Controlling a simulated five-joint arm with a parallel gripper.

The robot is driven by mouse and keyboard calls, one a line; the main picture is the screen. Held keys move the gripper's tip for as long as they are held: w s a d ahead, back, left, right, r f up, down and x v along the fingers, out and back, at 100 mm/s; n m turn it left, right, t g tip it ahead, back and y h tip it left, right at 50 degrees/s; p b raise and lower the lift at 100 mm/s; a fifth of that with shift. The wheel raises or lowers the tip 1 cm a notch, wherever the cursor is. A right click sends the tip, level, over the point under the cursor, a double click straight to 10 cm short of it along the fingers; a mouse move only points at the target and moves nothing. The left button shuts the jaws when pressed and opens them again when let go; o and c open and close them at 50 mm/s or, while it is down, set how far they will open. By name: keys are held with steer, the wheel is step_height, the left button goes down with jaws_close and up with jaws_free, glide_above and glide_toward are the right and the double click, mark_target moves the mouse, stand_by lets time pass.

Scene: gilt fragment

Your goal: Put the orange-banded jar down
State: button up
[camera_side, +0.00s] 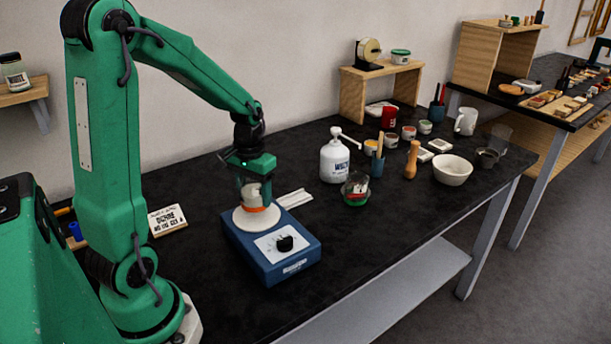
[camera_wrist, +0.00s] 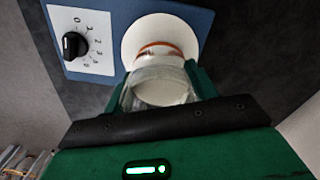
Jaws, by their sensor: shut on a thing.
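The orange-banded jar (camera_side: 252,195) is a small clear jar with pale contents and an orange band near its lower end. My gripper (camera_side: 254,190) is shut on it from above, one finger on each side. The jar is upright over the round white plate (camera_side: 240,219) of a blue stirrer-like device (camera_side: 262,258). I cannot tell whether its base touches the plate. In the wrist view the jar (camera_wrist: 160,78) sits between my green fingers, its banded end towards the white plate (camera_wrist: 135,35).
The blue device has a black knob (camera_side: 285,243) at its front. A printed block (camera_side: 167,220) lies to the left and a white slotted piece (camera_side: 294,198) behind right. A white pump bottle (camera_side: 335,160) and a glass jar (camera_side: 356,190) stand further right. Black bench is bare in front of them.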

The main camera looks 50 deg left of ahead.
steer(key=shift+f, duration=1.3)
steer(key=shift+f, duration=0.15)
steer(key=o, duration=1.1)
step_height(320, 180, up, 12)
steer(key=shift+r, duration=0.15)
